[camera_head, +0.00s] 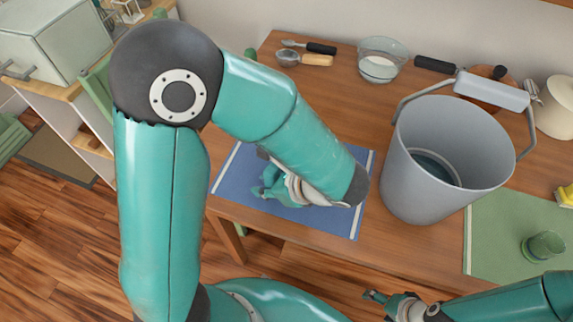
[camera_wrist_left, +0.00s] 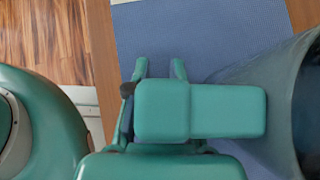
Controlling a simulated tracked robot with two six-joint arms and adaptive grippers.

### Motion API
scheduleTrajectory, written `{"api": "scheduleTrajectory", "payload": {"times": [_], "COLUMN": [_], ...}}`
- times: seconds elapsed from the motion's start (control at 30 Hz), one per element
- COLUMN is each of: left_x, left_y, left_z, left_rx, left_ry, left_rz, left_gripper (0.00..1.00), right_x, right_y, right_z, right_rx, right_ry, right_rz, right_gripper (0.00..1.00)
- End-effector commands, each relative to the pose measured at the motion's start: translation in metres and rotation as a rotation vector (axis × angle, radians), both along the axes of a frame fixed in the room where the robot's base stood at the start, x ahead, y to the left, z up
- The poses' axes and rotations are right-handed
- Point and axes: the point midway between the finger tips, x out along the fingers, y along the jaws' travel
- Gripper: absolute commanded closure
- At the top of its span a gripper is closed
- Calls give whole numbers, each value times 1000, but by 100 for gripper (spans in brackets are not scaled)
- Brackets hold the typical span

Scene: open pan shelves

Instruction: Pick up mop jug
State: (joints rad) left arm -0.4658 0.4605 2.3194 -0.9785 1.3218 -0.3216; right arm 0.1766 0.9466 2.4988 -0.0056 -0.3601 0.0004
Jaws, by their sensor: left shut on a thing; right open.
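A large grey bucket (camera_head: 440,165) with a raised handle stands upright on the wooden table; it looks like the mop jug, though I cannot be sure. Its side also shows at the right of the left wrist view (camera_wrist_left: 285,100). My left gripper (camera_head: 262,180) is over the blue mat, left of the bucket and apart from it. In the left wrist view its fingers (camera_wrist_left: 160,68) point up the picture. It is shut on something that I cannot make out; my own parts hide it. My right gripper (camera_head: 372,305) is open and empty below the table's front edge.
The blue mat (camera_head: 232,180) lies under my left gripper. A green mat (camera_head: 490,225) with a green cup (camera_head: 543,246) lies at right. A glass bowl (camera_head: 382,60), utensils (camera_head: 305,59) and a cream jug (camera_head: 556,108) stand farther back. A yellow thing (camera_head: 565,195) is at the right edge.

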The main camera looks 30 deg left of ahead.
Motion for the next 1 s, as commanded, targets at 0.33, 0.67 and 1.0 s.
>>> {"api": "scheduleTrajectory", "payload": {"times": [0.33,0.67,1.0], "left_x": [1,1,1], "left_y": [0,0,0], "left_z": [7,50,138], "left_rx": [1,-1,-3], "left_ry": [-5,-8,-9], "left_rz": [1,2,2], "left_gripper": [100,100,100], "right_x": [0,0,0], "right_y": [0,0,0], "right_z": [2,14,33], "right_rx": [0,0,0], "right_ry": [0,0,0], "right_rz": [0,0,0], "right_gripper": [23,23,23]}}
